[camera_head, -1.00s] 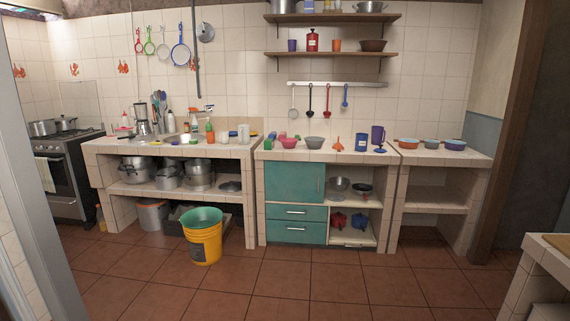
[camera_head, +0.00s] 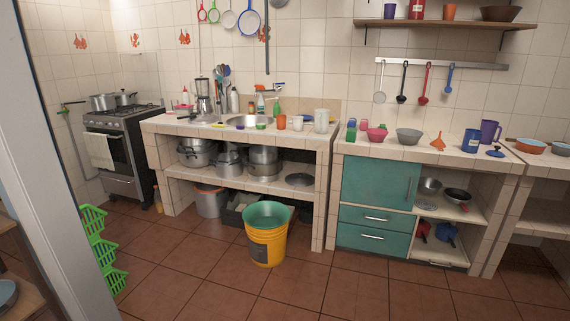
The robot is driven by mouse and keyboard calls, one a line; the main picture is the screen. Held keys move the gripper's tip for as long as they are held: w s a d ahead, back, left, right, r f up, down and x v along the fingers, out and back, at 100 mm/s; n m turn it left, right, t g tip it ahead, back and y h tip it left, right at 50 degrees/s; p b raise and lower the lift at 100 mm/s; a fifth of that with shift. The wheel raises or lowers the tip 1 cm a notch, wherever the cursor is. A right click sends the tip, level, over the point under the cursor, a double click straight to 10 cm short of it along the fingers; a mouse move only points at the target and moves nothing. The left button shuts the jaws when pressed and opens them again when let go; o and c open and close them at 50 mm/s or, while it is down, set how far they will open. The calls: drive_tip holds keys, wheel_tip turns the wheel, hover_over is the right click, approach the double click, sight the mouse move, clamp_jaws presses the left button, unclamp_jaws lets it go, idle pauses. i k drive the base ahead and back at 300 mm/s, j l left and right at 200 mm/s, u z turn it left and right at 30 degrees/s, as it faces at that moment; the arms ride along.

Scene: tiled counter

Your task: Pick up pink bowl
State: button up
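The pink bowl (camera_head: 377,134) sits upright on the tiled counter (camera_head: 400,152), above the teal cabinet, near the counter's left part. A grey bowl (camera_head: 408,136) stands just to its right. Small green (camera_head: 351,134) and pink cups stand close by on its left and behind it. My gripper is not in view, so its state and its place relative to the bowl do not show.
A yellow bucket (camera_head: 266,243) with a green rim stands on the floor before the left counter. An orange funnel (camera_head: 438,142) and a purple jug (camera_head: 489,133) stand farther right. Green stacked baskets (camera_head: 98,245) are at left. The tiled floor in front is clear.

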sight(376, 136)
drive_tip(key=i, duration=2)
